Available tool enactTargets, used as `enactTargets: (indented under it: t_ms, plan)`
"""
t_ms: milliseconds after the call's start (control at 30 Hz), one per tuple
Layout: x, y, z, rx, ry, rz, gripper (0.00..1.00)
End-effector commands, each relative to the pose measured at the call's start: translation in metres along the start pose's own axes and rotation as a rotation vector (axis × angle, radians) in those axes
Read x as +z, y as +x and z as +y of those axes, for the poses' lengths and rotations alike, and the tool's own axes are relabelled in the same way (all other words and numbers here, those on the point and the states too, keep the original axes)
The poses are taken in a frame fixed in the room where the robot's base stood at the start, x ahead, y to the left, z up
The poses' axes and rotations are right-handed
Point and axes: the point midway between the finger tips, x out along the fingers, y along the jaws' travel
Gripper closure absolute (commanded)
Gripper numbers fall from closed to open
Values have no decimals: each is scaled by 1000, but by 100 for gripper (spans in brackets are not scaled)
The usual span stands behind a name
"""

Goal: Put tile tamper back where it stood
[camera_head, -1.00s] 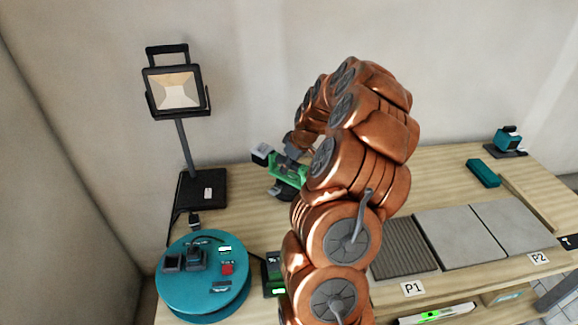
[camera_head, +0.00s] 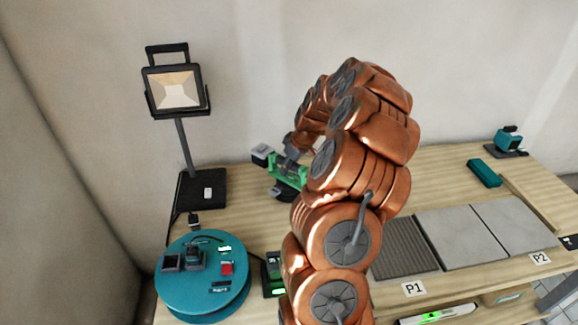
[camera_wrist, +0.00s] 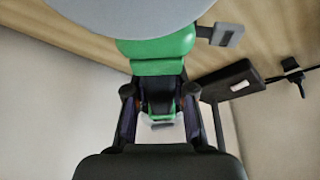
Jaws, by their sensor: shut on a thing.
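The tile tamper (camera_head: 287,173) is a green and black power tool with a pale grey block at one end. It is at the back of the bench, left of my arm's bend. My gripper (camera_wrist: 160,106) is shut on it; in the wrist view both dark fingers flank the tamper's green body (camera_wrist: 157,48). A large pale grey round plate (camera_wrist: 130,12) covers the top of that view. In the head view my arm partly hides the tamper and gripper. I cannot tell whether the tamper's dark base touches the bench.
A work lamp (camera_head: 178,92) stands at the back left. A teal round platform (camera_head: 203,305) with small items is at front left, near a black-green device (camera_head: 272,275). Tiles (camera_head: 458,238) lie right of my arm. A teal block (camera_head: 483,173) and small teal tool (camera_head: 508,140) are farther right.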

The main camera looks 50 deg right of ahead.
Motion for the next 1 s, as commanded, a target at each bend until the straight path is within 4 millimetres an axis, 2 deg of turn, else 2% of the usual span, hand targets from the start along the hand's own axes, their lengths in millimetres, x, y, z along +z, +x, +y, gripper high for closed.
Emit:
enactTargets:
  t_ms: [967, 1000]
  plan:
    - [1, 4, 1, 2, 0, 2, 100]
    - [1, 4, 1, 2, 0, 2, 72]
